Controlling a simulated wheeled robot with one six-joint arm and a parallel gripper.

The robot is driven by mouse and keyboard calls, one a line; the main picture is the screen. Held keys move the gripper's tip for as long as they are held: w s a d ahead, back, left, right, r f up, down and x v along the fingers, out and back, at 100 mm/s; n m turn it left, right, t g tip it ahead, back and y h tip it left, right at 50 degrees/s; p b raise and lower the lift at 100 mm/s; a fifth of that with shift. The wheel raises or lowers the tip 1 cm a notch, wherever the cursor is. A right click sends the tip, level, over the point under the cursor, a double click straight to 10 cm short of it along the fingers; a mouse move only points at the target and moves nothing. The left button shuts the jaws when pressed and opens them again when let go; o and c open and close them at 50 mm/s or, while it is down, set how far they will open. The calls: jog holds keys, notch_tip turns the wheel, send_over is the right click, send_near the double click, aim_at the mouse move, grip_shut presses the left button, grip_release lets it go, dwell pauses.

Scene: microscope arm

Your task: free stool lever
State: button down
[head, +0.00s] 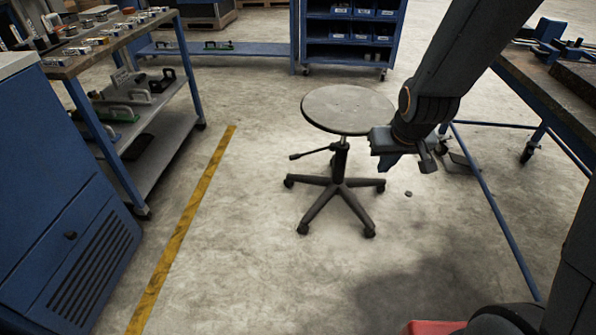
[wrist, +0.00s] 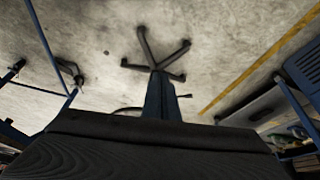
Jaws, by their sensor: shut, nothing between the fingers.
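A stool stands on the concrete floor, with a round grey seat (head: 348,109), a dark column and a five-legged base (head: 339,188) on castors. Its lever (head: 312,153) sticks out to the left from under the seat, ending in a dark knob. In the wrist view the base (wrist: 155,62) shows upside down, and the lever's knob (wrist: 185,96) shows beside my blue fingers. My gripper (head: 386,163) is at the seat's right edge in the head view, overlapping it in the picture, and apart from the lever. The fingers (wrist: 158,97) are shut and empty, hiding part of the column.
A workbench (head: 555,105) stands at the right, with blue frame bars near the floor. A blue cabinet (head: 60,220) and a laden cart (head: 125,45) stand at the left. A yellow floor line (head: 185,225) runs along them. Floor around the stool is mostly clear.

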jog(key=w+a+f+n+t+y+b, duration=0.1)
jog(key=w+a+f+t+y+b, duration=0.1)
jog(key=w+a+f+b, duration=0.4)
jog(key=w+a+f+n+t+y+b, duration=0.1)
jog(key=w+a+f+t+b, duration=0.3)
jog(key=w+f+b, duration=0.6)
jog(key=w+a+f+n+t+y+b, duration=0.2)
jog(key=w+a+f+b, duration=0.5)
jog(key=f, duration=0.9)
jog(key=w+t+y+b, duration=0.1)
jog(key=w+y, duration=0.1)
jog(key=w, duration=0.1)
jog(key=shift+w+a, duration=0.15)
jog(key=shift+a, duration=0.25)
jog(key=b, duration=0.6)
send_near(295, 158)
jog(key=x, duration=0.5)
jog(key=shift+w+a+f, duration=0.25)
jog(key=shift+w+a, duration=0.1)
jog(key=shift+w, duration=0.25)
